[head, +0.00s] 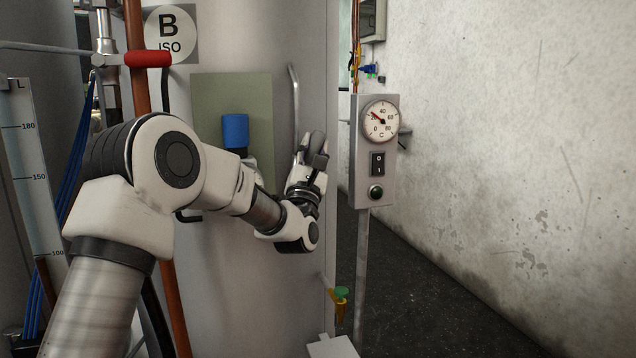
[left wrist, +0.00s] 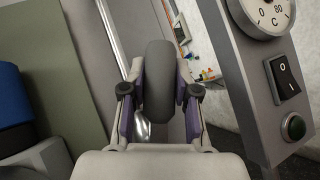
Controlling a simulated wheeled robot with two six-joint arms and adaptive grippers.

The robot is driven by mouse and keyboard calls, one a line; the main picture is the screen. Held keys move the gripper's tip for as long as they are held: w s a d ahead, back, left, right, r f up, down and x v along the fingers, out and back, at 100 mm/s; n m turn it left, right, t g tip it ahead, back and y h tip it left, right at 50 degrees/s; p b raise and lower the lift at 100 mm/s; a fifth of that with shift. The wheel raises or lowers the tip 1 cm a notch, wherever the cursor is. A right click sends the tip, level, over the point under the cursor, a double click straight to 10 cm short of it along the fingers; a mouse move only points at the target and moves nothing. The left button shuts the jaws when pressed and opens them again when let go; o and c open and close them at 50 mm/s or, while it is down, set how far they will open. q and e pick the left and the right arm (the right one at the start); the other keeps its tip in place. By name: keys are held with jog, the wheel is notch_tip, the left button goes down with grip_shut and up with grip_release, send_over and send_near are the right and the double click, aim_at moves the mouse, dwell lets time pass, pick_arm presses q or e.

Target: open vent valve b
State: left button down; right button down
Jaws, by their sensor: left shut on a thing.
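My left gripper (head: 313,152) is in front of the right side of the pale tank marked B ISO (head: 212,280). In the left wrist view its fingers (left wrist: 158,75) are shut on a dark grey rounded grip (left wrist: 158,95), which sits between them. What this grip joins to is hidden, and I see no label naming it as vent valve b. A bent metal bar (head: 294,95) runs down the tank just behind the gripper; it also shows in the left wrist view (left wrist: 110,30). My right gripper is not in view.
A grey control box (head: 372,150) with a dial, switch and green button stands close right of the gripper. A blue cylinder (head: 235,130) is behind my arm. A red handle (head: 148,59) is upper left. A green-topped fitting (head: 342,293) is low down. Floor (head: 430,290) beyond is clear.

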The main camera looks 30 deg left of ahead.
pick_arm(q)
jog(key=n+y+b, duration=0.1)
jog(key=n+y, duration=0.1)
jog(key=s+n+y+b, duration=0.1)
jog(key=n+b, duration=0.1)
jog(key=a+n+g+y+b, duration=0.1)
jog(key=n+y+b, duration=0.1)
jog(key=shift+s+f+y, duration=0.15)
jog(key=shift+y, duration=0.15)
jog(key=shift+s+a+r+n+g+y+b, duration=0.15)
jog(key=shift+n+g+y+b, duration=0.3)
jog(key=shift+n+y+b, duration=0.3)
jog(key=shift+s+a+r+n+g+y+b, duration=0.15)
jog(key=shift+n+g+y+b, duration=0.4)
jog(key=shift+n, duration=0.4)
jog(key=c, duration=0.8)
grip_release()
jog(key=shift+a, duration=0.1)
jog(key=shift+c, duration=0.2)
jog(key=v, duration=1.2)
